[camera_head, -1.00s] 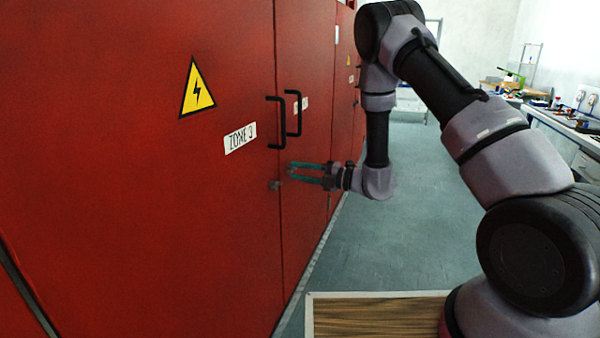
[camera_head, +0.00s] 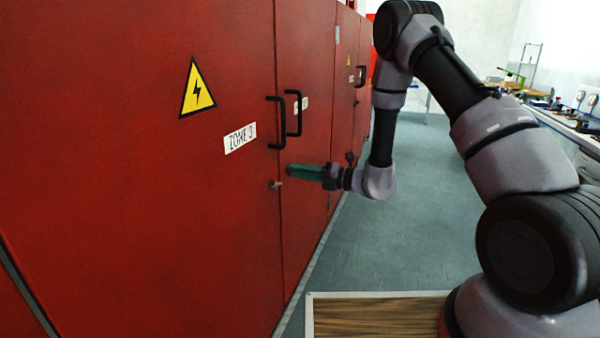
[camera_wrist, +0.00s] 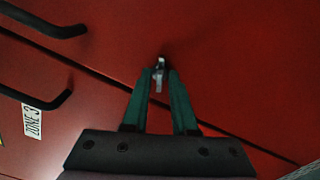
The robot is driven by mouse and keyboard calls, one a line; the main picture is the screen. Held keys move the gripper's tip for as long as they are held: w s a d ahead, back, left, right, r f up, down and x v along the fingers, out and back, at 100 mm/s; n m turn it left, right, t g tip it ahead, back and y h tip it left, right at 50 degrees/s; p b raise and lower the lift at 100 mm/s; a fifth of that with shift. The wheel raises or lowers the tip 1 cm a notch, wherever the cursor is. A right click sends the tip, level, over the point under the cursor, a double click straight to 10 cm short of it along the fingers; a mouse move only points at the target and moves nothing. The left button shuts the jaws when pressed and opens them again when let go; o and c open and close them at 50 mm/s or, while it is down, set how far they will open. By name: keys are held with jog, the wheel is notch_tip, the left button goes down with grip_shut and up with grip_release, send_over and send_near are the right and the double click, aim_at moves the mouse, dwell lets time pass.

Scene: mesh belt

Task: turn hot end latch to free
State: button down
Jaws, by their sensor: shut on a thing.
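A small metal latch (camera_wrist: 160,72) stands out from the red door, between my green fingertips in the wrist view. My gripper (camera_wrist: 160,78) is shut on it; it also shows in the head view (camera_head: 290,169), below the black handles. There the fingers lie close together, point left at the doors and hide the held latch. A second small metal fitting (camera_head: 276,184) sits at the door seam, just left of and below my fingertips. The hot end marking is not readable, and I cannot tell the latch's exact angle.
Two black bar handles (camera_head: 276,123) (camera_head: 293,113) stand out above my gripper. A ZONE 3 label (camera_head: 240,138) and a yellow warning triangle (camera_head: 197,89) are on the left door. Grey floor (camera_head: 430,220) lies open to the right, before a cluttered bench (camera_head: 575,125).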

jog(key=n, duration=1.2)
jog(key=shift+n, duration=0.4)
dwell(0.3)
jog(key=c, duration=1)
grip_release()
jog(key=v, duration=1)
jog(key=shift+s+d, duration=0.15)
jog(key=shift+d, duration=0.25)
